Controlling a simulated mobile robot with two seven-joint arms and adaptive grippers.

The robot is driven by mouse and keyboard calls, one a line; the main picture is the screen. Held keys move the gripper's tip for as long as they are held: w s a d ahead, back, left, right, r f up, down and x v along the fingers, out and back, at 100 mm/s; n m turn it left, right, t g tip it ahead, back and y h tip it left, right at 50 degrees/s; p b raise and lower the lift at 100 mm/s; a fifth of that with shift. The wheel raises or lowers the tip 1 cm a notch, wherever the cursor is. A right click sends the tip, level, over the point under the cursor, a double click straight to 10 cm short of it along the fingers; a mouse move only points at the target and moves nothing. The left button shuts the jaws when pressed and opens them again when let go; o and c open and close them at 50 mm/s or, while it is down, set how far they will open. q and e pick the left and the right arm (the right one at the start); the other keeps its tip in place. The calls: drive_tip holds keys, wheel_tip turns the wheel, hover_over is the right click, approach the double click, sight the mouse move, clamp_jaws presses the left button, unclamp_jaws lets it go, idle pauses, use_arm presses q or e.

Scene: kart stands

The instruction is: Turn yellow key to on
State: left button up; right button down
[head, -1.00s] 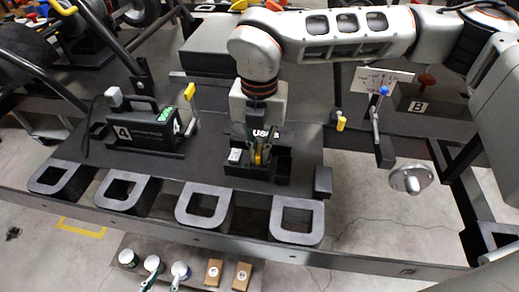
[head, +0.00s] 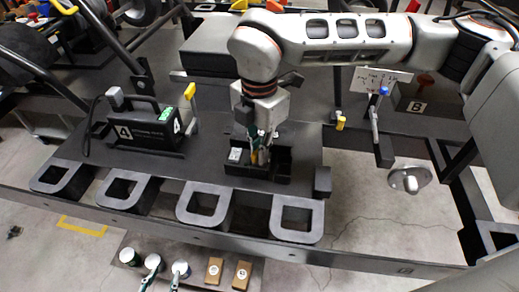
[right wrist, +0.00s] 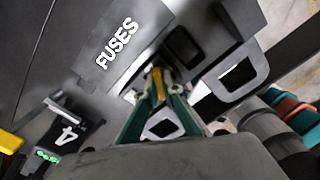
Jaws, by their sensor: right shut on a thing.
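The yellow key (right wrist: 158,84) is upright between the fingers of my right gripper (right wrist: 165,100), which is shut on it. In the head view my right gripper (head: 258,155) points down into a black box (head: 275,178) on the stand, and the key is mostly hidden by the fingers. The right wrist view shows the FUSES label (right wrist: 117,43) beside the gripper. Whether the key stands at on cannot be read.
A black unit marked 4 (head: 135,132) with a green display stands left of the box. A yellow-topped lever (head: 190,97) is between them. Blue and yellow levers and a sign (head: 383,77) are at the right. Cups and small boxes (head: 214,270) lie on a lower shelf.

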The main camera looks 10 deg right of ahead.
drive_tip(key=m, duration=0.5)
drive_tip(key=shift+m, duration=0.3)
drive_tip(key=m, duration=0.5)
drive_tip(key=c, duration=2.1)
unclamp_jaws()
drive_tip(key=shift+c, duration=0.2)
drive_tip(key=shift+r, duration=4.05)
